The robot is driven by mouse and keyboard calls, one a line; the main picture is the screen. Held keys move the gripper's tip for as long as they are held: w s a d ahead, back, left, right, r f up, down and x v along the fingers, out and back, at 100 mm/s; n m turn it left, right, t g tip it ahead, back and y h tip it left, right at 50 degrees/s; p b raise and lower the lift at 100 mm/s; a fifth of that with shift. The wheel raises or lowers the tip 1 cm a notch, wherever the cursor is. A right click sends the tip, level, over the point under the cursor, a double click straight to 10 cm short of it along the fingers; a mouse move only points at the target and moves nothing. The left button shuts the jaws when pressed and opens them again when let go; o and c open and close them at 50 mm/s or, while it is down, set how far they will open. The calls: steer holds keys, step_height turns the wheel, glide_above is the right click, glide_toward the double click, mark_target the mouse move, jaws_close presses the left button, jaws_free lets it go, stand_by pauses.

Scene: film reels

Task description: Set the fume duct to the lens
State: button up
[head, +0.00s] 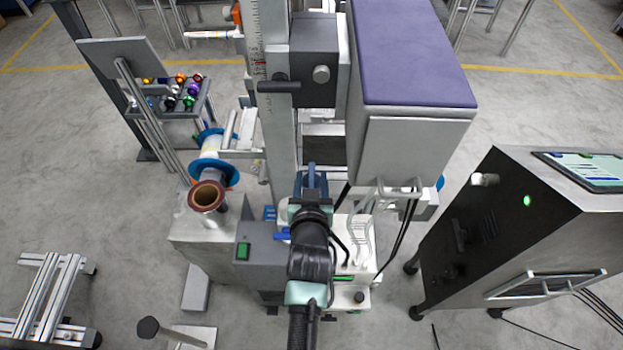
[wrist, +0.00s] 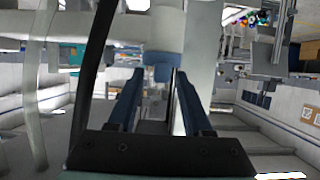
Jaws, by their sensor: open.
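My gripper (head: 311,176) is in front of the column machine, its blue fingers pointing into the gap below the machine's upper parts. In the wrist view my gripper (wrist: 155,82) is open, with its two fingers apart. A pale cylindrical part (wrist: 164,35) with a blue piece (wrist: 162,72) at its lower end shows beyond the fingertips. I cannot tell whether it touches them. I cannot tell for certain which part is the fume duct or the lens. Grey curved tubes (head: 368,222) hang right of my gripper.
A purple-topped box (head: 405,50) overhangs on the right. A scaled column (head: 262,70) stands left of the gap. A spool with blue flanges (head: 213,160) is at left. A dark cabinet with a screen (head: 520,235) stands at right. Black cables (head: 405,240) hang nearby.

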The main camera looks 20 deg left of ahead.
jaws_close()
stand_by(1.3)
